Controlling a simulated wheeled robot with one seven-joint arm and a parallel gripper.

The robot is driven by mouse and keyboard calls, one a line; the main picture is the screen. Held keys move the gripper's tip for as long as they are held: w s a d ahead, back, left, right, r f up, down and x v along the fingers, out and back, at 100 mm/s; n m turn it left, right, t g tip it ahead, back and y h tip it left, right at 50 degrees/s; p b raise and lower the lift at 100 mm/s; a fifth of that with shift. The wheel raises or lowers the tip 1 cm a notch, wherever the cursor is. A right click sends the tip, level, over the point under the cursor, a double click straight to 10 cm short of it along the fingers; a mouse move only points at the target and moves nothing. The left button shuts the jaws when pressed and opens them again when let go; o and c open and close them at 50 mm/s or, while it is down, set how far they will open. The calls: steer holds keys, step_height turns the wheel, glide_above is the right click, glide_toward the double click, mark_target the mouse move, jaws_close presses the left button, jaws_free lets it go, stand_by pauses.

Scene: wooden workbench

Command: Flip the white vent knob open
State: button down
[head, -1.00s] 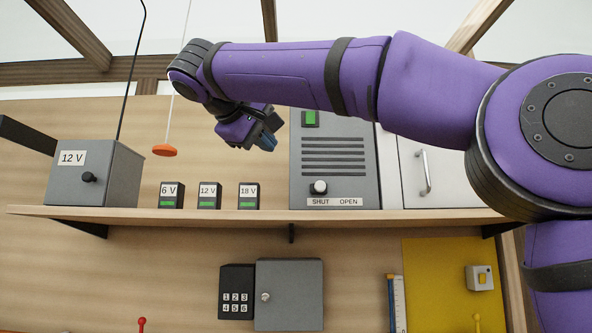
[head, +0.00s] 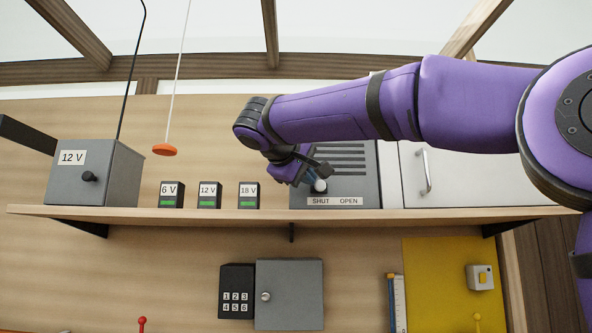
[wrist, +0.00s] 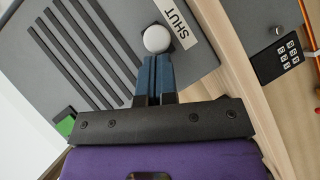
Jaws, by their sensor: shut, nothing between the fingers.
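The white vent knob (head: 320,186) sits low on the grey vent panel (head: 361,185), above the SHUT end of the SHUT/OPEN label (head: 334,201). It is partly hidden by my gripper in the head view. In the wrist view the round knob (wrist: 157,39) is just beyond my fingertips, beside the word SHUT (wrist: 175,38). My gripper (wrist: 154,60) is shut and empty, its blue fingers together. The fingertips are at the knob's edge; I cannot tell whether they touch it. In the head view my gripper (head: 313,178) covers part of the panel.
Small 6 V, 12 V and 18 V blocks (head: 209,196) stand on the shelf (head: 150,212) to the left. A grey 12 V box (head: 110,180) and a hanging orange pull (head: 164,150) are farther left. A white cabinet (head: 465,170) is right.

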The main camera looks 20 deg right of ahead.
mark_target(344, 176)
steer(key=shift+d, duration=0.1)
steer(key=s+d, duration=0.1)
steer(key=d, duration=0.4)
steer(key=s+d, duration=0.1)
steer(key=d, duration=0.1)
steer(key=shift+s+d, duration=0.35)
